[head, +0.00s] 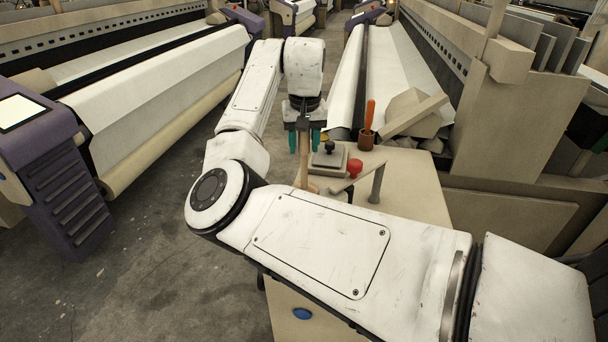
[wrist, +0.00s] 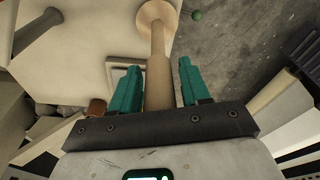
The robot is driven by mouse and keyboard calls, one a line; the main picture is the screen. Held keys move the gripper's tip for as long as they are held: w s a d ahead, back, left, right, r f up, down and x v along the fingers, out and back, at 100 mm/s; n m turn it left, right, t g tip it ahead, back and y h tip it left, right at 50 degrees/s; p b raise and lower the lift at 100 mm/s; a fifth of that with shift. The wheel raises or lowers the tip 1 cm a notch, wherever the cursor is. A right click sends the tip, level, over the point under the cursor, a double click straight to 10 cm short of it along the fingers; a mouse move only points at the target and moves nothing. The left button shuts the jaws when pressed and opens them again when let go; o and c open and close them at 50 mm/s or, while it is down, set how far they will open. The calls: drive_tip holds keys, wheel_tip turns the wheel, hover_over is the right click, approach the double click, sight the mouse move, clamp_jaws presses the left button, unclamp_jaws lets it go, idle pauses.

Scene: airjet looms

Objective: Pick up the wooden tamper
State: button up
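The wooden tamper (wrist: 157,45) is a pale wooden piece with a round disc at one end and a straight shaft. In the wrist view its shaft lies between the two teal fingers of my gripper (wrist: 159,70). The gripper is open, with a clear gap on the right of the shaft and a very thin one on the left. In the head view the tamper (head: 303,168) shows as a narrow upright shaft below my gripper (head: 304,146), near the left edge of the beige table (head: 415,185).
On the table near the tamper are a grey box with a dark knob (head: 328,158), a red round thing (head: 355,167), a grey post (head: 377,183) and a brown cup (head: 366,141) with an orange-handled tool (head: 370,114). Looms stand on both sides. Concrete floor (head: 150,235) is clear at left.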

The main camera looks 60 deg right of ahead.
clamp_jaws()
